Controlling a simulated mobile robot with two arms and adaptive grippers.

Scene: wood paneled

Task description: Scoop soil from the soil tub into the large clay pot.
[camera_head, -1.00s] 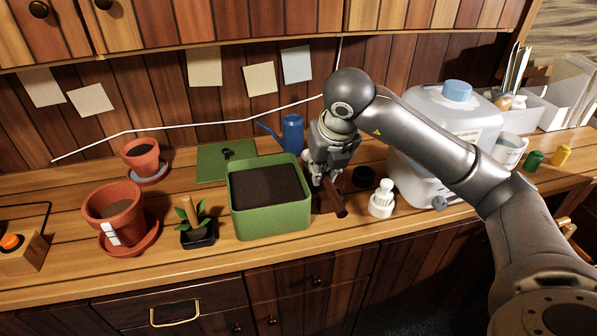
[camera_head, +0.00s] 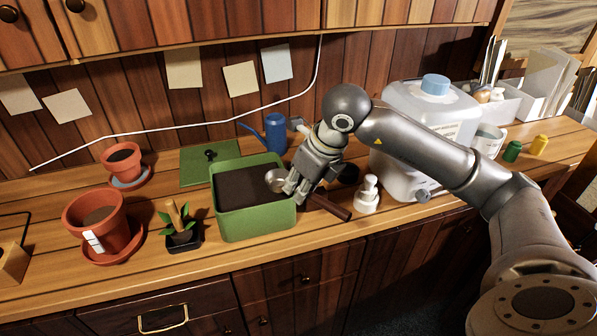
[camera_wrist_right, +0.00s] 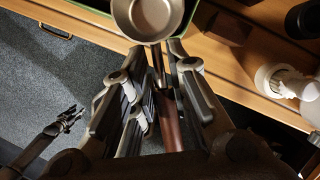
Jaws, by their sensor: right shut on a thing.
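The green soil tub (camera_head: 253,222) stands on the counter, filled with dark soil (camera_head: 243,188). The large clay pot (camera_head: 118,236) with a white label stands on a saucer at the left and has brown soil inside. My right gripper (camera_head: 296,187) is at the tub's right side, shut on a scoop. The scoop's metal bowl (camera_head: 275,180) is over the right part of the soil; its dark wooden handle (camera_head: 330,207) sticks out to the right. The empty-looking bowl (camera_wrist_right: 152,14) also shows in the right wrist view. What appears to be my left gripper (camera_wrist_right: 68,120) is small and dark there.
A small potted plant (camera_head: 180,228) stands between the large pot and tub. A white pump bottle (camera_head: 367,196) and large container (camera_head: 400,165) stand right.

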